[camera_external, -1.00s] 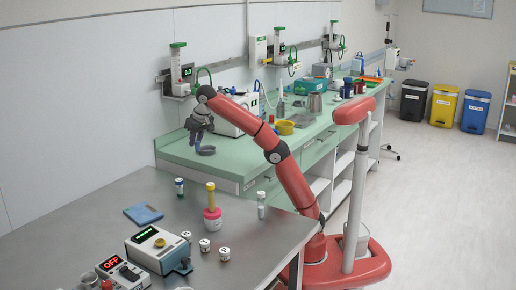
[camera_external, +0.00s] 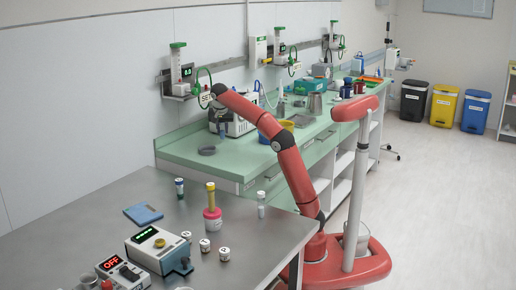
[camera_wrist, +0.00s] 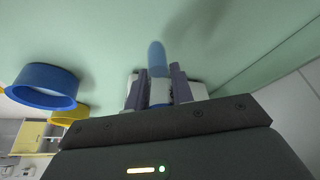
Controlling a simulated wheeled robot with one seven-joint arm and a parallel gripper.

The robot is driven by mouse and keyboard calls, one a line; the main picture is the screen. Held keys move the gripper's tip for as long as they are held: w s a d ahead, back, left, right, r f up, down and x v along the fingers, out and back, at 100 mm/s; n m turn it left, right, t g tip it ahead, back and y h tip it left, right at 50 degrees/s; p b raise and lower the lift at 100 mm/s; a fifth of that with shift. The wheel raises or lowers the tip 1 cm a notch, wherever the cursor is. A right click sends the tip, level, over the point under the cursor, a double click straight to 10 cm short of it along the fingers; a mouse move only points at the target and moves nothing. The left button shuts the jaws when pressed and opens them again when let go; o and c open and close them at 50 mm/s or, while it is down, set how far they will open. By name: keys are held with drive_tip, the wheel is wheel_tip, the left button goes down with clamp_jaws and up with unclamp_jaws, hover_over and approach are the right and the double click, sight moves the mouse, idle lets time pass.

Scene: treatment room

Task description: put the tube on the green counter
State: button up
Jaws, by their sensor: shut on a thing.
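In the wrist view, my gripper (camera_wrist: 158,92) is shut on the tube (camera_wrist: 157,58), whose rounded blue end sticks out between the fingers. In the external view, my gripper (camera_external: 222,127) is over the green counter (camera_external: 182,152), in front of a white device. The held tube is too small there to make out clearly. I cannot tell whether it touches the counter.
A blue bowl (camera_wrist: 45,86) and a yellow bowl (camera_wrist: 68,114) stand to the left in the wrist view. The steel table (camera_external: 110,190) in front holds several small vessels. The counter's left end is mostly clear.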

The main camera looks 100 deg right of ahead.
sight(222, 124)
drive_tip(key=shift+f, duration=1.05)
drive_tip(key=shift+f+b, duration=0.2)
drive_tip(key=shift+b, duration=0.15)
drive_tip(key=o, duration=1)
drive_tip(key=shift+c, duration=0.2)
drive_tip(key=shift+r, duration=0.1)
drive_tip(key=shift+w+a+r+p, duration=0.1)
drive_tip(key=shift+a+r+p, duration=0.05)
drive_tip(key=shift+r+p, duration=0.3)
drive_tip(key=shift+p+v, duration=0.3)
drive_tip(key=shift+v, duration=3.1)
